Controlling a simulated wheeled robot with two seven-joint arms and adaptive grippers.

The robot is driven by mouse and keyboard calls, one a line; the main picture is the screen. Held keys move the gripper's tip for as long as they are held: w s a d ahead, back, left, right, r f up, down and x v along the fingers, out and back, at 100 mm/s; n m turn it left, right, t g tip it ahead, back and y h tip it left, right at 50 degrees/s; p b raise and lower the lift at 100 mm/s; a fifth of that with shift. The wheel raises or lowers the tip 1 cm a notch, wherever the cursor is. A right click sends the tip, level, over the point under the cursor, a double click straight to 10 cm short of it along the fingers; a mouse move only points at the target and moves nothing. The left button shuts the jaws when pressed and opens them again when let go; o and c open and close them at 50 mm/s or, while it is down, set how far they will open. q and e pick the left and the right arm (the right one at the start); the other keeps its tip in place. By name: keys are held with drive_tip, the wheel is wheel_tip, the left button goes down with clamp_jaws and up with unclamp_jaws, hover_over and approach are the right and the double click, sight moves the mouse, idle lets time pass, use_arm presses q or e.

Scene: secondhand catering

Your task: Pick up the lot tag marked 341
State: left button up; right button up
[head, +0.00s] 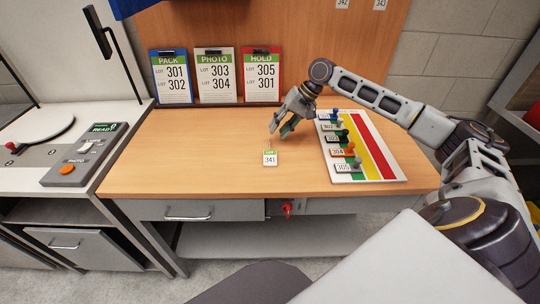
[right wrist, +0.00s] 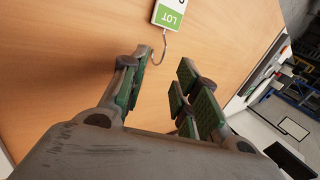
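The lot tag marked 341 (head: 270,158) is a small white card with a green top band, on the wooden table left of the striped board. Its string reaches up toward my right gripper (head: 279,130). In the right wrist view the tag (right wrist: 168,14) is at the top edge, its number cut off, with its string loop curving down near the fingertips. My right gripper (right wrist: 165,72) is open, its green-padded fingers apart, just beyond the tag's string end. I cannot tell whether a finger touches the string. My left gripper is not in view.
The striped board (head: 376,150) on the right holds several numbered tags on knobs. Blue, white and red clipboards (head: 222,75) stand along the back. A scale with a grey button panel (head: 84,155) is at left. The table's left part is clear.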

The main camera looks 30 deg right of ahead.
sight(270, 152)
drive_tip(key=shift+s+x, duration=0.2)
drive_tip(key=shift+x, duration=2.2)
drive_tip(key=shift+a, duration=0.1)
clamp_jaws()
